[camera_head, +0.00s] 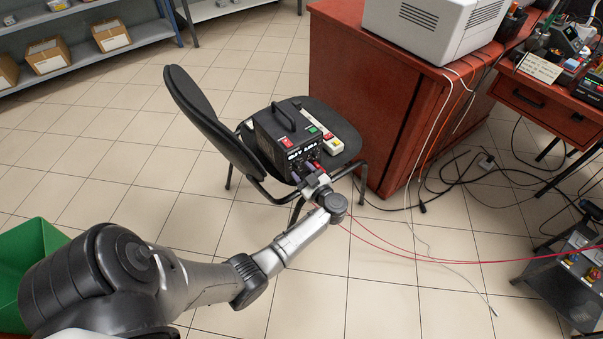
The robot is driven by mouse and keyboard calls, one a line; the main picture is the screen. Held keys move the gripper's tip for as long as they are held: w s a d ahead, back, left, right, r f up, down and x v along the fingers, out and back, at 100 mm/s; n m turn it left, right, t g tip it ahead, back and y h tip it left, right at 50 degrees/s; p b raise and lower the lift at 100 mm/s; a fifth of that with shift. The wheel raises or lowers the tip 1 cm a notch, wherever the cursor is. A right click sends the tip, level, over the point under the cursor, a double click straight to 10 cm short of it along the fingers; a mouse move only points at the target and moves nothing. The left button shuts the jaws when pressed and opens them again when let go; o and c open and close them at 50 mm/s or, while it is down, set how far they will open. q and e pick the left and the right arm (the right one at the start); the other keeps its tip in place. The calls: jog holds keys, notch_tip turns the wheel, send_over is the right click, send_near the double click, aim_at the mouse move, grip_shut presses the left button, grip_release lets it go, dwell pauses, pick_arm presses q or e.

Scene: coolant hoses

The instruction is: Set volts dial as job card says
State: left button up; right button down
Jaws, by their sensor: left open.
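A black power supply box (279,133) with a top handle sits on the seat of a black chair (205,115). Its front panel, with a red switch and a display, faces toward me. My left gripper (307,171) is open at the lower part of this panel and covers some of it. The volts dial is too small and hidden to make out, and I cannot tell whether the fingers touch it. A cream card with writing (540,68) stands on the red bench at the right, its text too small to read. My right gripper is out of view.
A red cabinet (365,95) with a grey machine (435,28) on it stands right of the chair. A white and yellow item (333,146) lies on the seat. Red leads (440,262) and black cables cross the floor. A green bin (38,245) is at left.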

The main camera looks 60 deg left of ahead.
pick_arm(q)
jog(key=shift+a, duration=0.5)
jog(key=shift+c, duration=0.2)
